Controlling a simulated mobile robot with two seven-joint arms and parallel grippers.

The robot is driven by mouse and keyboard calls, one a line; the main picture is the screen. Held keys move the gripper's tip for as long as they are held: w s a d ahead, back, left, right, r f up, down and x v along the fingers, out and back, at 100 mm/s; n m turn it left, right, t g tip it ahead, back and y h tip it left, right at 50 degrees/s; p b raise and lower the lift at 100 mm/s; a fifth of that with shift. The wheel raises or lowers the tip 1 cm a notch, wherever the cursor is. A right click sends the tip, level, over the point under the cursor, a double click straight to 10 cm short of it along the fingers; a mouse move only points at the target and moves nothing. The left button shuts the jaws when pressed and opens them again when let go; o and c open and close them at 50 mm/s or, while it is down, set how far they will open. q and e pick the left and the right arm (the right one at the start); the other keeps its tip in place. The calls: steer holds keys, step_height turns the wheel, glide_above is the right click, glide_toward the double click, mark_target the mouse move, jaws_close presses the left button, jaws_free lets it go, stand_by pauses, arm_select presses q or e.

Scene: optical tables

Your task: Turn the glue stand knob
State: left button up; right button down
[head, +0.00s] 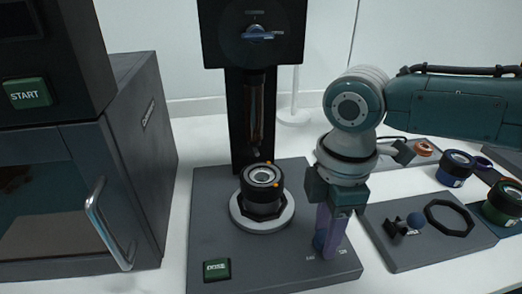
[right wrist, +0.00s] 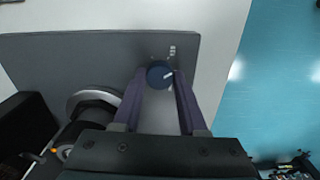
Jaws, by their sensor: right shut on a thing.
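The glue stand (head: 210,215) is a dark grey base with a black column behind. Its small blue knob (head: 319,242) is at the front right of the base, between small white labels. My right gripper (head: 329,248) points down over it with purple fingers. In the right wrist view the knob (right wrist: 159,73) sits between the fingertips (right wrist: 160,80), and a white mark shows on it. The gripper is shut on the knob, and the fingers partly hide it in the head view. My left gripper is in neither view.
A black lens barrel (head: 262,190) stands on a pale round plate (head: 240,218) on the base. A green button (head: 217,270) is at the front left. A cabinet with a handle (head: 105,225) stands left. A grey tray (head: 425,255) with small parts lies right.

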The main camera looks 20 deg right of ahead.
steer(key=m+p, duration=0.1)
steer(key=m, duration=0.1)
steer(key=m+p, duration=0.1)
steer(key=shift+a+r+m+p, duration=0.1)
steer(key=shift+r+m+p, duration=0.1)
steer(key=shift+m+p, duration=0.2)
steer(key=m+p, duration=0.2)
steer(key=m, duration=0.2)
steer(key=shift+m, duration=0.3)
steer(key=m+p, duration=0.2)
steer(key=m, duration=0.2)
steer(key=shift+f, duration=0.1)
steer(key=m+p, duration=0.1)
steer(key=m, duration=0.4)
steer(key=shift+c, duration=2.2)
jaws_free()
steer(key=shift+f, duration=0.1)
